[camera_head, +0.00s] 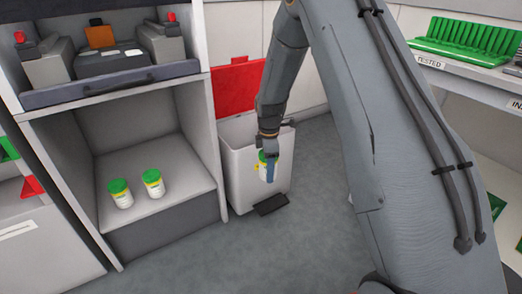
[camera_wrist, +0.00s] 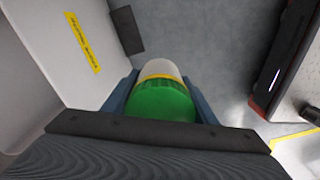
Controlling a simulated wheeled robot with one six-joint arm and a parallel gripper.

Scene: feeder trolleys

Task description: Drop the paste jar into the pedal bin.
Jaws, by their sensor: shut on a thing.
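My gripper (camera_head: 268,176) is shut on a paste jar with a green lid (camera_wrist: 162,101). In the wrist view the jar sits between the blue fingers, with a yellow band and pale body beyond the lid. In the head view the fingers hide most of it. The pale grey pedal bin (camera_head: 240,180) stands on the floor, its black pedal (camera_head: 271,205) at the front. A red panel (camera_head: 238,90) stands upright behind its rim and looks like a raised lid. The jar appears outside the bin, in front of its front wall (camera_wrist: 55,65), below rim height.
Two more green-lidded jars (camera_head: 120,193) (camera_head: 153,183) stand on the grey cabinet shelf left of the bin. A bench with a green rack (camera_head: 468,38) is at the right. Grey floor (camera_head: 310,235) is clear in front of the bin.

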